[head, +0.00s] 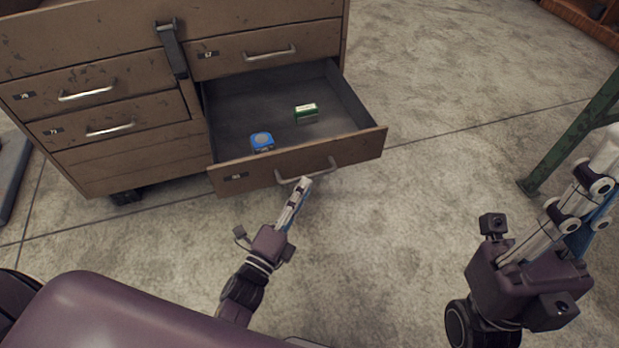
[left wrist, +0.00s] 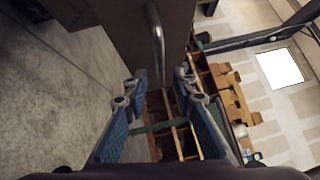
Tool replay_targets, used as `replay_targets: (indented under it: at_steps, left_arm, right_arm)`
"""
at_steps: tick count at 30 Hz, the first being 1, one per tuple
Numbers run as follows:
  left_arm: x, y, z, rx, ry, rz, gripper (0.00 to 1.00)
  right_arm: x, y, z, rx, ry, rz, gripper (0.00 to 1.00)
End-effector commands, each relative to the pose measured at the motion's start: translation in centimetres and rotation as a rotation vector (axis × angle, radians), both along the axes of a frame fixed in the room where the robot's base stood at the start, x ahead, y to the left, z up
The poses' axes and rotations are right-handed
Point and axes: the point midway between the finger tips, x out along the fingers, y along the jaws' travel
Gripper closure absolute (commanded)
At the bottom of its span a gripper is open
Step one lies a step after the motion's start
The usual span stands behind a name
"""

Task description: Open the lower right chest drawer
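The lower right drawer (head: 240,110) of the brown chest is pulled far out, with its inside in view. Its front (head: 350,152) carries a curved metal handle (head: 310,172). My left gripper (head: 304,183) is at this handle in the head view. In the left wrist view its two blue-padded fingers (left wrist: 161,80) are apart, and the handle (left wrist: 156,40) shows just beyond and between their tips. I cannot tell whether they touch it. My right gripper (head: 600,165) is at the right, away from the chest, its fingertips not clearly seen.
A blue round-topped item (head: 262,141) and a green-and-white box (head: 306,111) lie in the drawer. The upper right drawer (head: 265,48) and the left drawers (head: 100,122) are shut. A green metal leg (head: 570,142) stands at the right. The concrete floor before the drawer is free.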

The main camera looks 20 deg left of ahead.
Motion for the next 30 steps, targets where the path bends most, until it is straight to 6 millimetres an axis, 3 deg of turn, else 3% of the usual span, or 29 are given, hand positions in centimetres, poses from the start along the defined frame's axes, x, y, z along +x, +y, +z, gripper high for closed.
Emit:
replay_targets:
  at_steps: [3, 10, 30]
  left_arm:
    - [-2.6, 0.6, -0.5, 0.0, 0.004, 0.001, 0.75]
    - [-5.9, 1.2, -0.9, -0.002, 0.002, 0.001, 0.75]
    - [-6.6, 1.4, -0.9, -0.002, -0.001, 0.001, 0.75]
  right_arm:
    - [0.0, 0.0, 0.0, 0.0, 0.001, 0.0, 1.0]
    - [0.0, 0.0, 0.0, 0.0, 0.001, 0.0, 1.0]
    - [0.0, 0.0, 0.0, -0.001, 0.001, 0.001, 1.0]
